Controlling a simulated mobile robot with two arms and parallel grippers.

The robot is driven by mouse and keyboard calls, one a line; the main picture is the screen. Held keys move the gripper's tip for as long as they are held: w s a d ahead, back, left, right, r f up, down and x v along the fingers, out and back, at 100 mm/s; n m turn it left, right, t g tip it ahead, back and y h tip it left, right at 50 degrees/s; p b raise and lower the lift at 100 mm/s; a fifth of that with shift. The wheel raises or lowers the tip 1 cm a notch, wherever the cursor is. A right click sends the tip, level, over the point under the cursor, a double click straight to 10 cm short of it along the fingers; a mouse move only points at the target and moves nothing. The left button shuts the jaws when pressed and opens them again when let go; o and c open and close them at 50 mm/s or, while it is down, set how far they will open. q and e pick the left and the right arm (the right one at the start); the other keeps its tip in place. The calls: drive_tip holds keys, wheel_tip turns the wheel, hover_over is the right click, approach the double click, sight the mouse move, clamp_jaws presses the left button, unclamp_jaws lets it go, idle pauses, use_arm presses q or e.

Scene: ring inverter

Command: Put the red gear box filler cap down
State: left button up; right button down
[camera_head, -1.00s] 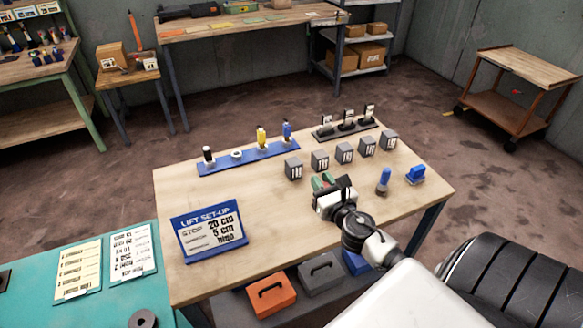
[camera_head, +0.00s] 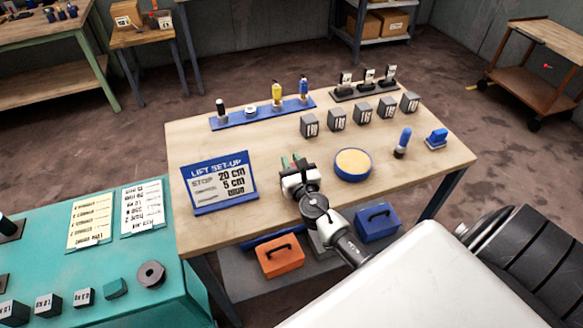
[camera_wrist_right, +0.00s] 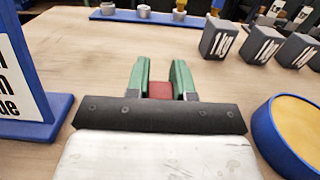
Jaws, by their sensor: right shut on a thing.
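My right gripper (camera_head: 291,160) is over the wooden table, between the lift set-up sign and a round blue dish. In the right wrist view, its two green fingers (camera_wrist_right: 160,80) are shut on a red piece, the red gear box filler cap (camera_wrist_right: 160,90). Only a small red face of the cap shows between the fingers; the rest is hidden. The cap cannot be made out in the head view. Whether it touches the table is unclear. My left gripper is not in view.
The blue dish (camera_head: 353,177) with a tan inside is right of my gripper. The blue sign (camera_head: 220,183) stands to the left. Several grey labelled blocks (camera_head: 336,119) and a blue rack (camera_head: 228,123) are farther back. Bare tabletop (camera_head: 240,145) lies beyond the gripper.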

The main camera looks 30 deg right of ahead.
drive_tip(key=shift+f, duration=0.15)
drive_tip(key=shift+f, duration=0.15)
drive_tip(key=c, duration=1)
unclamp_jaws()
drive_tip(key=shift+r, duration=0.25)
drive_tip(key=b+v, duration=0.1)
drive_tip(key=v, duration=0.9)
drive_tip(key=shift+s+f, duration=0.1)
drive_tip(key=shift+s, duration=0.15)
drive_tip(key=shift+v, duration=0.75)
